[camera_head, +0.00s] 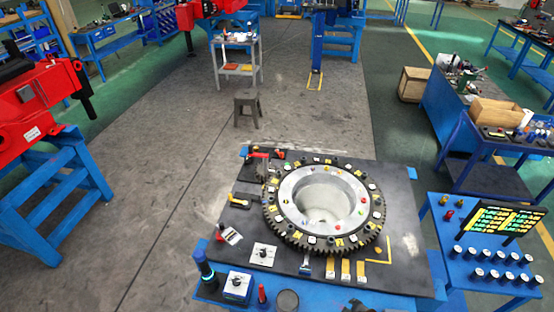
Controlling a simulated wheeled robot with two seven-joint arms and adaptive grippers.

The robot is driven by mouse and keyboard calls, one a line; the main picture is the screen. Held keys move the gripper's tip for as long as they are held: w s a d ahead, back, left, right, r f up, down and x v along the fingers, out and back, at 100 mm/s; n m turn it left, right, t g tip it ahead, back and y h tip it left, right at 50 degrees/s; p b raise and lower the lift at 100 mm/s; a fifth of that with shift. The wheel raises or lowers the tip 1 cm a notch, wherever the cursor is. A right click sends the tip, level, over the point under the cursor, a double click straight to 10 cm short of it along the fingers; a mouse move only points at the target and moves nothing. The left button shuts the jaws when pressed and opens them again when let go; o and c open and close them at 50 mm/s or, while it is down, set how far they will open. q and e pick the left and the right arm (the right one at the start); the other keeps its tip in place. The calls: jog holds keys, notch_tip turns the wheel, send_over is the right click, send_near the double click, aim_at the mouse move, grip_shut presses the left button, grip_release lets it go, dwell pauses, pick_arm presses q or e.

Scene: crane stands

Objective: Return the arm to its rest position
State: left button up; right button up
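Neither of my arms can be made out in the head view, and no gripper fingers show. A large grey toothed ring (291,212) lies flat on a dark-topped work table (405,205) below me. Small coloured pieces sit around its upper face. Nothing is seen held above the table. A small dark shape (358,306) is cut off by the bottom edge, and I cannot tell what it is.
A blue side table (450,262) with several capped cylinders and a black-and-yellow panel (505,218) stands at the right. A dark stool (248,107) and a grey trolley (238,70) stand beyond. A red machine (40,100) on a blue stand is left. The floor between is clear.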

jog(key=s+d+m+g, duration=0.1)
jog(key=s+d+m, duration=1)
notch_tip(320, 180, down, 35)
jog(key=a+g+b, duration=0.1)
jog(key=b, duration=0.7)
jog(key=s+f+g+b, duration=0.1)
jog(key=s+f+b, duration=0.2)
jog(key=s+f, duration=0.7)
jog(key=s+f+n+b, duration=0.1)
jog(key=s+f+b, duration=0.3)
jog(key=s+f, duration=0.7)
notch_tip(320, 180, down, 7)
jog(key=shift+a+r+g+b, duration=0.15)
jog(key=shift+g+b, duration=0.15)
jog(key=shift+g, duration=0.1)
